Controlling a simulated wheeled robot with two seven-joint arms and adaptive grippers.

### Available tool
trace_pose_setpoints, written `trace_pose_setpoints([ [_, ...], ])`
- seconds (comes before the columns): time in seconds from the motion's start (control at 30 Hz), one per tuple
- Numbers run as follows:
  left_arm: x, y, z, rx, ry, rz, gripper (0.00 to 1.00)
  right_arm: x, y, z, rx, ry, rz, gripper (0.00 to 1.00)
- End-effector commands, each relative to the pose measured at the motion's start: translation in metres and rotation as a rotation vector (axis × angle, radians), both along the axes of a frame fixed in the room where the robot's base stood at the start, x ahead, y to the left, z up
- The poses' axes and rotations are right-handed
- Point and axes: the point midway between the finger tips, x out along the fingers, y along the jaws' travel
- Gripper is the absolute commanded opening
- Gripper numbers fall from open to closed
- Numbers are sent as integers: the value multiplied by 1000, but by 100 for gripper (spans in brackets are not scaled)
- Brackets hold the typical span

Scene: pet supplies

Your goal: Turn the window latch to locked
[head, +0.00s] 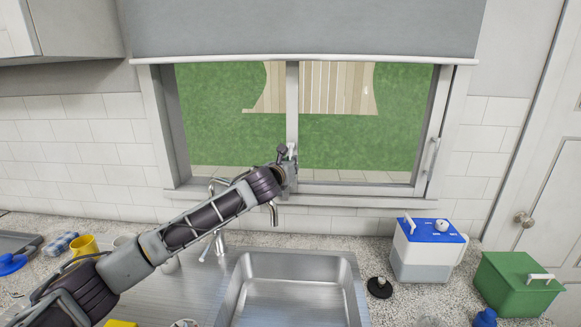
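The window (292,100) has two panes with a white upright bar in the middle. A small pale piece that looks like the window latch (292,150) shows low on this bar, mostly behind my gripper. My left arm reaches in from the lower left across the sink area. My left gripper (284,160) is at the foot of the bar, right at the latch. The wrist hides most of the fingers, so I cannot tell whether they touch or grip the latch. The latch's angle is unclear. My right gripper is out of view.
A blue-and-white container (425,250) and a green box (515,285) are on the right. A yellow cup (84,246) stands at the left. A grey blind (300,28) hangs above the window.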

Motion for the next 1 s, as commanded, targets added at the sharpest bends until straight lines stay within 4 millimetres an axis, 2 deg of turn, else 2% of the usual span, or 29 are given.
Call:
trace_pose_setpoints([
  [0.2,0,-1,0,-1,2,-1,0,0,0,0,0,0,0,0],
  [0.23,0,-1,0,-1,2,-1,14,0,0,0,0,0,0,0],
  [0.4,0,-1,0,-1,2,0,35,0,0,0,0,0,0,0],
  [1.0,-7,3,1,0,2,2,35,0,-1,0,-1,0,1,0],
])
